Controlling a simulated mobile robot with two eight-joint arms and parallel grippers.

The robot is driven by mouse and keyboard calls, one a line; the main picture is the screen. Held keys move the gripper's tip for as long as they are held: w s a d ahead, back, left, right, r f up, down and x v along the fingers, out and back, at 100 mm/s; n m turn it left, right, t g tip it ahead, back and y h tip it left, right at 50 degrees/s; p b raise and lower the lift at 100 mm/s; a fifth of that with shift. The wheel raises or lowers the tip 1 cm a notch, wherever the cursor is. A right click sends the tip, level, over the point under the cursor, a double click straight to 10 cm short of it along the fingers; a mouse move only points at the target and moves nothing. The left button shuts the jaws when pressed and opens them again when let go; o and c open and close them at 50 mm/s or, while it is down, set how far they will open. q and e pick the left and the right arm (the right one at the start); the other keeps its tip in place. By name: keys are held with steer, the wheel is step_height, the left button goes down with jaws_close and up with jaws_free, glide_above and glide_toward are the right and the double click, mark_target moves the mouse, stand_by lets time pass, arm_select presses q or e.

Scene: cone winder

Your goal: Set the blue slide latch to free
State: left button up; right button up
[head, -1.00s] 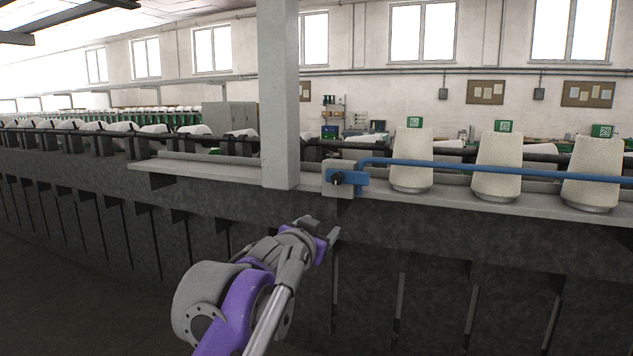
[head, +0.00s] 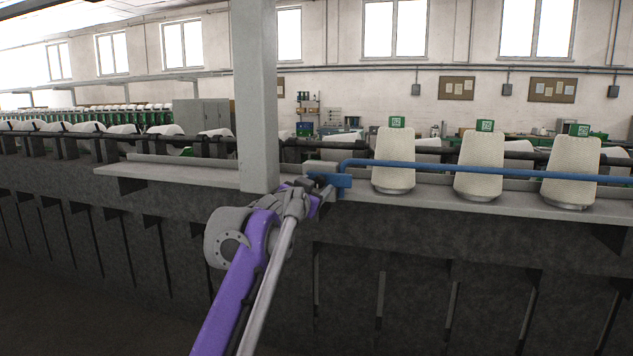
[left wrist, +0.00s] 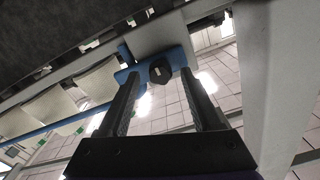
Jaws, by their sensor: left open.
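The blue slide latch (head: 341,181) sits on a grey block at the ledge, right of the grey post, and joins a long blue rail. In the left wrist view the latch (left wrist: 176,54) carries a dark knob (left wrist: 160,71). My left gripper (head: 322,191) is at the latch, partly covering it in the head view. In the left wrist view the left gripper (left wrist: 159,78) is open, with one finger on each side of the knob. I cannot tell whether either finger touches it. My right gripper is not in view.
The grey post (head: 255,100) stands just left of the latch. Several white yarn cones (head: 393,160) stand on the ledge (head: 430,204) to the right, behind the blue rail (head: 450,168). The dark machine front lies below the ledge.

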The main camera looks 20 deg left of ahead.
arm_select(q)
steer(key=shift+w, duration=0.8)
jaws_close()
stand_by(1.0)
